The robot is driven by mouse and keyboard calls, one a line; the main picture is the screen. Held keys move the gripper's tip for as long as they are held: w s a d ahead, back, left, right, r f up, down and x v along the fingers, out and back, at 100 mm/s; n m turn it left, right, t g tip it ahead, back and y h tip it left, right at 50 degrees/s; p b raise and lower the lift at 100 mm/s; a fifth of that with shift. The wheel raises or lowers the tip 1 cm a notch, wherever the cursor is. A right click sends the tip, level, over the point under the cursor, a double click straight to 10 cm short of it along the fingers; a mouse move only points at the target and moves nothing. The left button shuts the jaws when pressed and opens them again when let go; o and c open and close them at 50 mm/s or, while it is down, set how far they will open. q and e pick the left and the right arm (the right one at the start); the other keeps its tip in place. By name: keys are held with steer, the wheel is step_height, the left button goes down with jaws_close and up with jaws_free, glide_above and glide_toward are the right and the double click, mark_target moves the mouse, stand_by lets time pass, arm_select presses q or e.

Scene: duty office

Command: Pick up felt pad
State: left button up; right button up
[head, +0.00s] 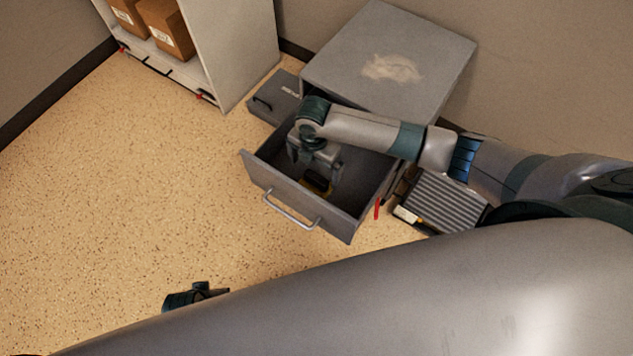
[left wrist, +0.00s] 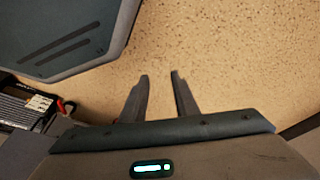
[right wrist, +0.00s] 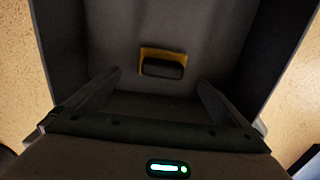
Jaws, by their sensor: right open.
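The felt pad (right wrist: 163,66) appears to be the small dark block with a yellow edge lying on the floor of the open drawer (head: 300,202). In the head view the pad (head: 317,184) shows partly below my right gripper (head: 314,168). That gripper reaches down into the drawer. In the right wrist view my right gripper (right wrist: 158,78) is open and empty, with the pad ahead between its fingers, apart from them. My left gripper (left wrist: 160,74) has its fingers apart with nothing between them, over the speckled floor.
The drawer's side walls rise close around my right gripper. The grey cabinet (head: 420,50) stands behind the drawer. A ribbed grey unit (head: 447,200) lies to its right. A shelf (head: 240,50) with brown boxes (head: 165,28) stands at the back left. The floor at left is clear.

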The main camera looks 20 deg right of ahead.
mark_target(317, 177)
step_height(317, 177, down, 2)
steer(key=shift+f, duration=0.5)
arm_select(q)
steer(key=shift+s+r, duration=0.4)
steer(key=shift+r, duration=0.2)
steer(key=shift+w, duration=0.15)
arm_select(e)
steer(key=shift+f, duration=0.3)
steer(key=f, duration=0.4)
steer(key=shift+s+d+b, duration=0.1)
steer(key=shift+d+b, duration=0.2)
steer(key=shift+b, duration=0.1)
steer(key=shift+f, duration=0.25)
arm_select(q)
steer(key=shift+w+r, duration=0.15)
steer(key=shift+r, duration=0.8)
steer(key=shift+f, duration=0.15)
